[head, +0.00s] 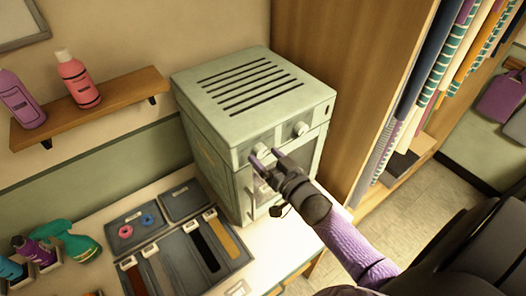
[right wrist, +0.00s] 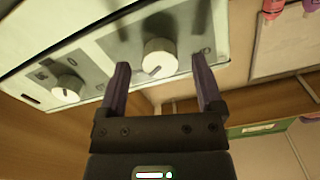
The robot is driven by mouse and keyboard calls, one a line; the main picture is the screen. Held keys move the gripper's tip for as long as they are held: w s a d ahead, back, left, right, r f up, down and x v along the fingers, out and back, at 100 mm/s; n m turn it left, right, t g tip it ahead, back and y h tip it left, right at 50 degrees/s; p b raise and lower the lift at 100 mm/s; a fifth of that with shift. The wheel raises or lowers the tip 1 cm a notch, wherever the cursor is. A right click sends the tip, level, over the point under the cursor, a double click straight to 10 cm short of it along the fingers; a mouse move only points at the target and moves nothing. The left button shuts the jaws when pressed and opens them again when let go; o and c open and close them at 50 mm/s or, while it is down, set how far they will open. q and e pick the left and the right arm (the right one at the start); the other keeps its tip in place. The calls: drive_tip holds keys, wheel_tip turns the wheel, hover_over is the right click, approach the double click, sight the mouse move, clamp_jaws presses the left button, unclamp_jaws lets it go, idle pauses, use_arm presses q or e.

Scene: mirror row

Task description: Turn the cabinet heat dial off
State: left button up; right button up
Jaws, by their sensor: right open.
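The cabinet (head: 250,85) is a pale green box with a slotted top, standing on the white counter. Its front panel has two pale round dials. The left dial (head: 261,149) is partly hidden by my right gripper (head: 266,158); the right dial (head: 300,128) is clear. In the right wrist view, one white dial (right wrist: 160,58) with a dark line shows between the open fingers, and the other dial (right wrist: 66,88) lies to the left. My gripper is open at the first dial; I cannot tell whether it touches. The panel marks are too blurred to read. My left gripper is not in view.
A vertical handle (head: 251,204) is on the cabinet front, below the gripper. A grey organizer tray (head: 190,262) lies on the counter to the left. A wooden shelf (head: 125,91) with bottles is on the wall. A wooden partition (head: 350,70) stands close on the right.

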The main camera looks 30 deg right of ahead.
drive_tip(key=shift+w, duration=0.6)
clamp_jaws()
drive_tip(key=shift+n, duration=0.3)
drive_tip(key=n, duration=0.5)
drive_tip(key=shift+n, duration=0.4)
drive_tip(key=n+b, duration=0.1)
drive_tip(key=n, duration=0.4)
drive_tip(key=n+b, duration=0.1)
drive_tip(key=n, duration=0.5)
drive_tip(key=shift+n, duration=0.4)
drive_tip(key=n+b, duration=0.1)
drive_tip(key=n, duration=0.4)
drive_tip(key=shift+n+b, duration=0.3)
drive_tip(key=shift+b, duration=0.1)
